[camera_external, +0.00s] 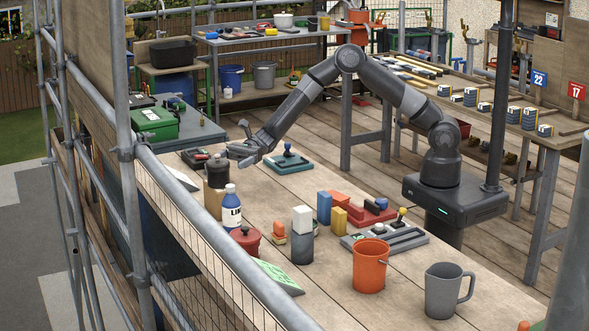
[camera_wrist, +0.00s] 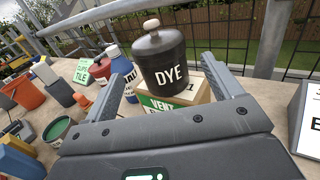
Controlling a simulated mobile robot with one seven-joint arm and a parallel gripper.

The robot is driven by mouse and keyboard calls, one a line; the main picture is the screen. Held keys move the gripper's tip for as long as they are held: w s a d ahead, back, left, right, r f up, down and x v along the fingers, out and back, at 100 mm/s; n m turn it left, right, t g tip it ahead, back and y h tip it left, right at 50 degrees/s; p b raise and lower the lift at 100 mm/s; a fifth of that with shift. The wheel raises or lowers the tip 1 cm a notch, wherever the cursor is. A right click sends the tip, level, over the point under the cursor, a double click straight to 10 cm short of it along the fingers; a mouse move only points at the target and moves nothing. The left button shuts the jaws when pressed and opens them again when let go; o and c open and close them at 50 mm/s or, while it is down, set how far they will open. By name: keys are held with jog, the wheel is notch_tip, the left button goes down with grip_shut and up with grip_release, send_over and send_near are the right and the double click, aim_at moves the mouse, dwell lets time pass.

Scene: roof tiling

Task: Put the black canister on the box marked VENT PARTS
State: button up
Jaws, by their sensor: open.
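The black canister, marked DYE, with a pale knob on its lid, stands upright in the wrist view (camera_wrist: 163,62). It appears to rest on the box with a green VENT label (camera_wrist: 150,104); the rest of the lettering is partly hidden. In the external view the canister (camera_external: 217,172) sits on the tan box (camera_external: 212,203) near the scaffold side of the table. My gripper (camera_wrist: 163,70) is open, with one finger on each side of the canister and gaps visible. In the external view my gripper (camera_external: 240,147) is just right of and above the canister.
An orange bucket (camera_external: 369,270), a grey mug (camera_external: 443,292) and coloured blocks (camera_external: 324,208) stand further along. Scaffold rails (camera_external: 205,232) border the table.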

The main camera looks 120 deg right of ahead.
jog(key=s+a+r+n+g, duration=0.55)
jog(key=s+a+n, duration=0.25)
jog(key=s+a, duration=0.25)
jog(key=s+a+r+n+g, duration=0.55)
jog(key=s+a+n, duration=0.25)
jog(key=s+a, duration=0.25)
jog(key=s+d+r+n+h, duration=0.1)
jog(key=s+n+h, duration=0.3)
jog(key=s, duration=0.9)
jog(key=s+d+r+n+t+h, duration=0.1)
jog(key=s+r+n+h, duration=0.2)
jog(key=s+n, duration=0.6)
jog(key=shift+s+d+n+h, duration=0.15)
jog(key=shift+s+n+h, duration=0.15)
jog(key=shift+s+h, duration=1.65)
jog(key=shift+s+y, duration=0.6)
jog(key=shift+y, duration=0.05)
